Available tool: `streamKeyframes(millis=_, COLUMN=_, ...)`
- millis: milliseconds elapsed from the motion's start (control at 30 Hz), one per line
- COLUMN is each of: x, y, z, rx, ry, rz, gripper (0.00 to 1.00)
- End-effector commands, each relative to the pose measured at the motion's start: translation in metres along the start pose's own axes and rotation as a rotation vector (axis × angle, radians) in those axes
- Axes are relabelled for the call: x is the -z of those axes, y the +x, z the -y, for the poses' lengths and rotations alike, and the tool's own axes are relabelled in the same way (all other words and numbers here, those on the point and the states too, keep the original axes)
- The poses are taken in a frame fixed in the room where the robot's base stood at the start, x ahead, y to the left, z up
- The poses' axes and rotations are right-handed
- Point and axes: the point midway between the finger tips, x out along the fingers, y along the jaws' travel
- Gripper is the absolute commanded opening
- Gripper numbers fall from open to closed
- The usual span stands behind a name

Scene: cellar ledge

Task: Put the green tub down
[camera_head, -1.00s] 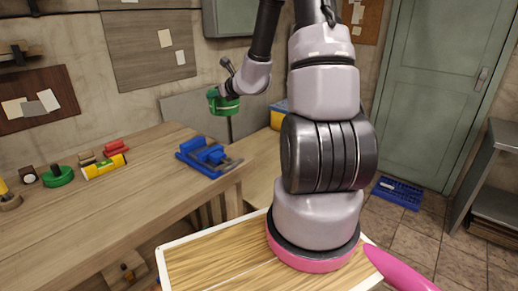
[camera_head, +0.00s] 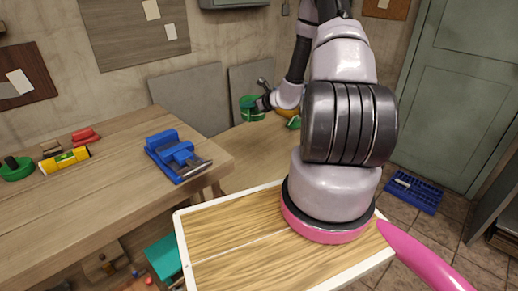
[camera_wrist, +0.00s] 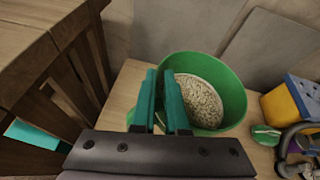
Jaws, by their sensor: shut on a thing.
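The green tub (camera_wrist: 238,95) is a round open container with pale grainy contents, seen from above in the wrist view. My gripper (camera_wrist: 161,75) is shut on its near left wall, with one teal finger inside the rim and one outside. In the head view the tub (camera_head: 250,112) is small and far, upright or nearly so, at the end of my arm. It is over the lower wooden ledge (camera_head: 262,152) by the wall. I cannot tell whether its base touches the ledge.
A yellow and blue box (camera_wrist: 290,106) and a small green item (camera_wrist: 265,135) are right of the tub. The higher workbench (camera_head: 120,150) holds a blue vise (camera_head: 172,155) and a yellow level (camera_head: 66,160). Grey panels (camera_head: 188,98) lean behind. Bare ledge shows in front of the tub.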

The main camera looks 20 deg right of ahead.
Motion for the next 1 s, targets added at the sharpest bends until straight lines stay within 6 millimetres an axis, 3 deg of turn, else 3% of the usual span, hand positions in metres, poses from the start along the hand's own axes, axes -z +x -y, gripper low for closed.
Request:
streamKeyframes(millis=33, x=0.024, y=0.005, z=0.003, rx=-0.01, ry=0.001, rz=-0.002, gripper=0.0)
streamKeyframes(millis=200, x=0.093, y=0.018, z=0.006, rx=-0.051, ry=-0.02, rz=0.005, gripper=0.0)
streamKeyframes(millis=433, x=0.172, y=0.025, z=-0.004, rx=-0.099, ry=-0.04, rz=0.017, gripper=0.0)
streamKeyframes(millis=600, x=0.2, y=0.026, z=-0.011, rx=-0.119, ry=-0.049, rz=0.025, gripper=0.0)
streamKeyframes(millis=1000, x=0.23, y=0.036, z=-0.015, rx=-0.124, ry=-0.05, rz=0.026, gripper=0.0)
